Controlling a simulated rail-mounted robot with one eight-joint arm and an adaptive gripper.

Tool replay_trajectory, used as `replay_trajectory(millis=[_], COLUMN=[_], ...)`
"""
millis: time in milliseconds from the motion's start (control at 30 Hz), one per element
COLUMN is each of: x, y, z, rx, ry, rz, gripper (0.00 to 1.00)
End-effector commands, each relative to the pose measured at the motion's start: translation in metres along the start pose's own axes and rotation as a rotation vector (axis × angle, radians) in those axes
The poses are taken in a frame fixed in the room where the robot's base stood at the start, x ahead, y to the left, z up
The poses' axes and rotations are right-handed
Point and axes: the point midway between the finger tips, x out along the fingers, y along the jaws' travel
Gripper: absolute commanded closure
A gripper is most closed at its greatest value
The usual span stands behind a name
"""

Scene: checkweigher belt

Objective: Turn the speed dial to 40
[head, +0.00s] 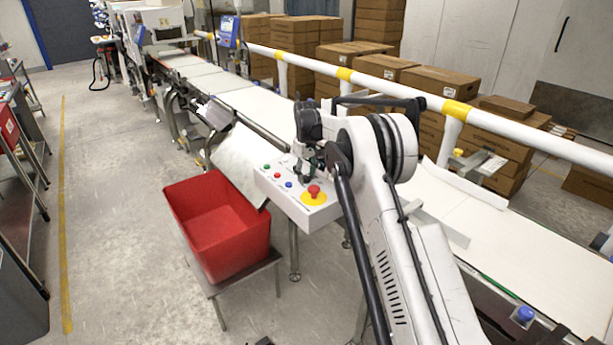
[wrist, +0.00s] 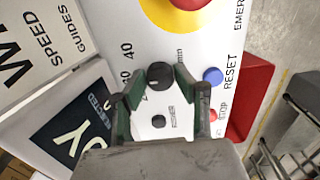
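The speed dial is a small black round knob (wrist: 160,75) on the white control panel (wrist: 130,18). The number 40 is printed above and left of it, with other partly hidden numbers around it. My gripper (wrist: 159,77) has its two dark green-padded fingers on either side of the dial, with a visible gap on each side. In the head view my gripper (head: 305,172) is over the panel (head: 317,212), and the dial is hidden behind it. A pointer mark on the dial is too small to read surely.
A blue reset button (wrist: 212,76), a red stop button (wrist: 212,116), a small black knob (wrist: 158,121) and a red-and-yellow emergency button (head: 314,194) are close by. A red bin (head: 217,222) stands left of the panel. The white belt (head: 255,105) runs behind.

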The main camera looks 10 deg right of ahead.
Motion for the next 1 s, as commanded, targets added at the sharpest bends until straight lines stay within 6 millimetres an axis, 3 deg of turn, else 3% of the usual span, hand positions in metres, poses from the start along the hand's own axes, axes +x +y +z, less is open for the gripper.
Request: replay_trajectory(millis=[33,200,567,1000], x=[-0.0001,-0.0002,0.0007,0.0011], y=[0.0,0.0,0.0,0.0001], z=[0.0,0.0001,0.0001,0.0001], rx=[0.0,0.0,0.072,0.414], ry=[0.0,0.0,0.0,0.0], rz=[0.0,0.0,0.0,0.0], gripper=[0.79,1.0,1.0,1.0])
